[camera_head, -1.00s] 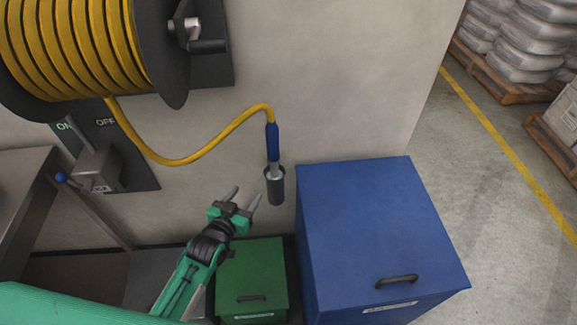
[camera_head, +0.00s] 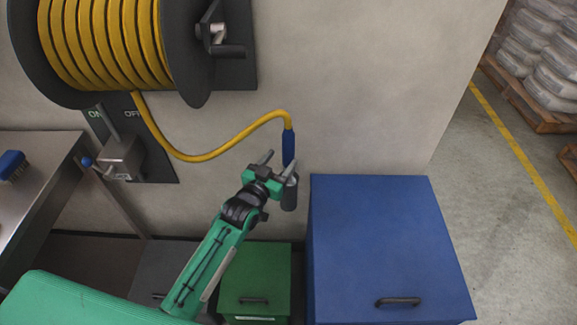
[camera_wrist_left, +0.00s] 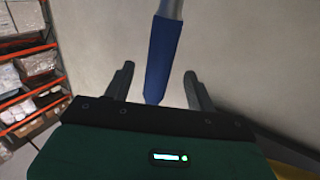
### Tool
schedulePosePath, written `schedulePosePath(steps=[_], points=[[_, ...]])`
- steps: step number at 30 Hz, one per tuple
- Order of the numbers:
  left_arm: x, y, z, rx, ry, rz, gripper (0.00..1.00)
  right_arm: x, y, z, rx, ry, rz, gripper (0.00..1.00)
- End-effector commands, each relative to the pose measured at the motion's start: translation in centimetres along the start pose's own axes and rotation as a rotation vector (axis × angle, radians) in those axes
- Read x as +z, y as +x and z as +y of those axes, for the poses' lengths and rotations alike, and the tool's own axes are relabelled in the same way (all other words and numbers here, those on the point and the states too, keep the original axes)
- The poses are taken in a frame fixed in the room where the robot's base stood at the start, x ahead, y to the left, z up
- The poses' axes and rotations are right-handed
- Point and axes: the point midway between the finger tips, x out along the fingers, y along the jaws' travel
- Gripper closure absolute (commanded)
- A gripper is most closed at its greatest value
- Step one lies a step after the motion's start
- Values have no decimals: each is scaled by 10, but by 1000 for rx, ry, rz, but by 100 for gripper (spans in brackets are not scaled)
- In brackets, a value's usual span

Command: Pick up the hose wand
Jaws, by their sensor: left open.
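The hose wand (camera_head: 288,147) has a blue grip and hangs upright by the wall, its lower end in a grey cylindrical holder (camera_head: 290,196). A yellow hose runs from its top. My left gripper (camera_head: 279,159) is open at the wand, just above the holder, and hides part of the wand's lower portion. In the left wrist view the blue grip (camera_wrist_left: 161,60) shows between and beyond the two open fingers (camera_wrist_left: 157,82). I cannot tell whether a finger touches it. My right gripper is not in view.
A yellow hose reel (camera_head: 105,40) is on the wall at the upper left, with an ON/OFF lever valve (camera_head: 120,155) below it. A blue lidded box (camera_head: 385,250) and a green box (camera_head: 256,275) stand below. A steel table (camera_head: 35,185) is at the left.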

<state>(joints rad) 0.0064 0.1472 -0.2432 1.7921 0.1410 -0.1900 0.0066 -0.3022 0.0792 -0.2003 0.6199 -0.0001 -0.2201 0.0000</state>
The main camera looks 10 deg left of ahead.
Motion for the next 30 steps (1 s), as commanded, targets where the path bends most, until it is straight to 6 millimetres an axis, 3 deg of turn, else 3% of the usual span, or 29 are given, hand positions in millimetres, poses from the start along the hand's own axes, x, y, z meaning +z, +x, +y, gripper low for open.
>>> schedulePosePath(steps=[13,23,30], points=[[2,47,1,1,1,1,43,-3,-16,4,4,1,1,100],[4,52,1,1,1,0,43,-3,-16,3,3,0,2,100],[4,52,0,0,1,0,88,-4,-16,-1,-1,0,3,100]])
